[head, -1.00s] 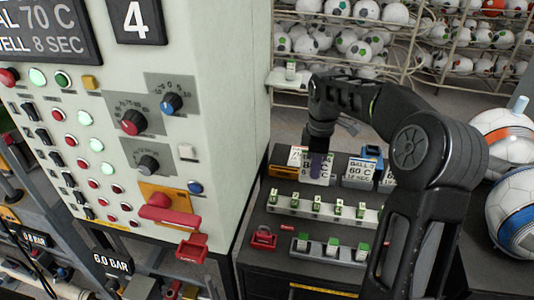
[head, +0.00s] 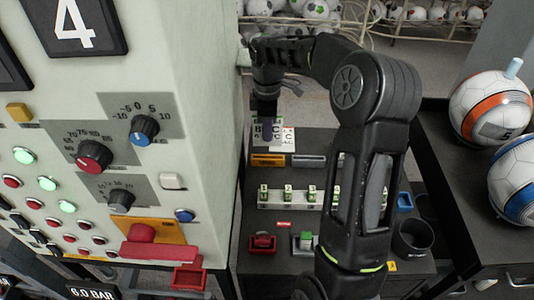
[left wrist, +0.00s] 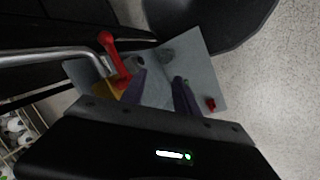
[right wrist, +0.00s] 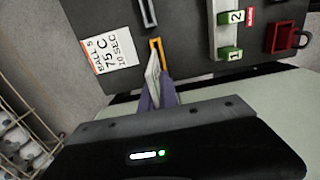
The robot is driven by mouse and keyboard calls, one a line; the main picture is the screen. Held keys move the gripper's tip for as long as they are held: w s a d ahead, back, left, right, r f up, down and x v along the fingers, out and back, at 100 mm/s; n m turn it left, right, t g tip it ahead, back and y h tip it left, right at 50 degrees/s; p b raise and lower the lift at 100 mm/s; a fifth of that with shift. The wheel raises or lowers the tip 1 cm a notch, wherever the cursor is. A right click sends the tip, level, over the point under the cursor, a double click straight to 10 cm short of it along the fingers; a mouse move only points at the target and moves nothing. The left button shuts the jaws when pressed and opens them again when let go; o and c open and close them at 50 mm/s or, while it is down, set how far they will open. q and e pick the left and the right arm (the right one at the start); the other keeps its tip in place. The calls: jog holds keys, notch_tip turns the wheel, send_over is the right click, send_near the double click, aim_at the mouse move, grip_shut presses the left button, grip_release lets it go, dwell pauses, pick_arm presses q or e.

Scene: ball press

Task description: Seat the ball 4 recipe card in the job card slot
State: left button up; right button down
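My right gripper (head: 268,136) is over the far left of the black bench. In the right wrist view its purple fingers (right wrist: 157,97) are closed on a white recipe card (right wrist: 152,76), seen nearly edge-on. The card's front also shows in the head view (head: 258,131), partly covered by a finger; its number cannot be read. The card is beside an orange-rimmed holder (right wrist: 157,50); I cannot tell whether it is in it. The holder also shows in the head view (head: 268,160). My left gripper (left wrist: 160,85) is open and empty, outside the head view.
A Ball 5 card (right wrist: 109,48) is left of the held card in the right wrist view. A grey holder (head: 309,161) is right of the orange one. A row of numbered green blocks (head: 288,197) and a red padlock (head: 263,242) are nearer. The press cabinet (head: 190,90) stands close left.

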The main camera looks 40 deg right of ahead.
jog(key=shift+f, duration=1.2)
jog(key=shift+f+b, duration=0.5)
jog(key=shift+f, duration=2)
jog(key=shift+f, duration=0.2)
jog(key=c, duration=1.6)
grip_release()
jog(key=shift+r, duration=0.1)
jog(key=shift+r, duration=0.1)
notch_tip(320, 180, up, 12)
jog(key=shift+r+p, duration=0.1)
jog(key=shift+p, duration=0.4)
